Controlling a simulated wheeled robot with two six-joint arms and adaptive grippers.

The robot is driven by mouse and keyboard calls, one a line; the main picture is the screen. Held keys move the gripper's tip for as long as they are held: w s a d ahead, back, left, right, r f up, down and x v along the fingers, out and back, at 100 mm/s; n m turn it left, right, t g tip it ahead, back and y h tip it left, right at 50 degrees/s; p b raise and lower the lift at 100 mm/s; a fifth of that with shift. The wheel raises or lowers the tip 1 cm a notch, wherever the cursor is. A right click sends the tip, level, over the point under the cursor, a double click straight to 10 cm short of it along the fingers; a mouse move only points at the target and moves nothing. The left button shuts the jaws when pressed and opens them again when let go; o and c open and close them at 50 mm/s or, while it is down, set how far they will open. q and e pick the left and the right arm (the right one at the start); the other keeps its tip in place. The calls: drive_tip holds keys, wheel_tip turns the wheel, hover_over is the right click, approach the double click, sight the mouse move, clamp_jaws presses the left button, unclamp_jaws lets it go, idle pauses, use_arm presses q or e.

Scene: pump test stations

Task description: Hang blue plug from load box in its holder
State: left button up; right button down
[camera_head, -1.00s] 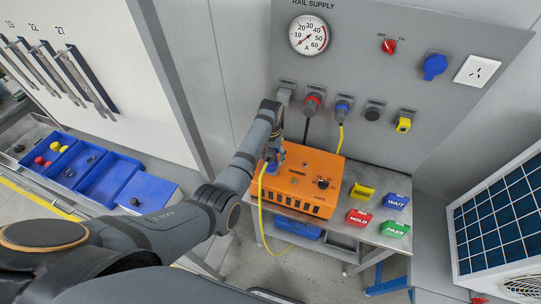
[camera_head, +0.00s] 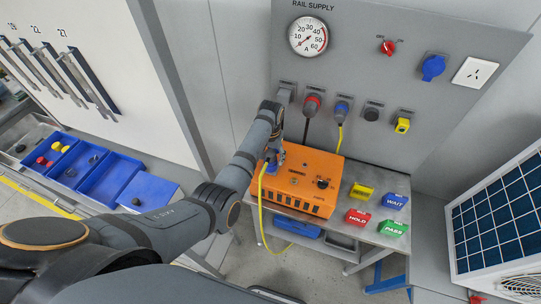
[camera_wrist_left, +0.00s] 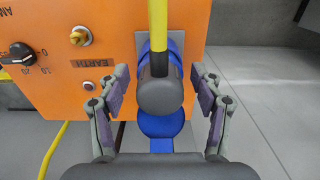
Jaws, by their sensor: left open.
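The blue plug (camera_wrist_left: 159,94) is on the side of the orange load box (camera_head: 293,180), at a blue socket (camera_wrist_left: 174,51). Its grey back end faces the left wrist camera, and a yellow-and-black cable runs from it. A round blue cap (camera_wrist_left: 161,126) shows below the plug. In the head view the plug is mostly hidden by my left gripper (camera_head: 273,155). In the left wrist view my left gripper (camera_wrist_left: 162,92) is open, with one finger on each side of the plug and gaps between. I cannot tell which fitting is the plug's holder. My right gripper is out of view.
The grey panel behind carries a red plug (camera_head: 313,104), a blue connector (camera_head: 343,107) with yellow cable, and a yellow connector (camera_head: 403,124). A yellow block (camera_head: 361,191) and HOLD (camera_head: 357,218), WAIT (camera_head: 395,202) and PASS (camera_head: 393,229) blocks sit right of the load box.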

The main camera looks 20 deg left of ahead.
sight(271, 152)
use_arm(q)
clamp_jaws()
drive_tip(key=shift+r, duration=3)
drive_tip(key=shift+f, duration=0.1)
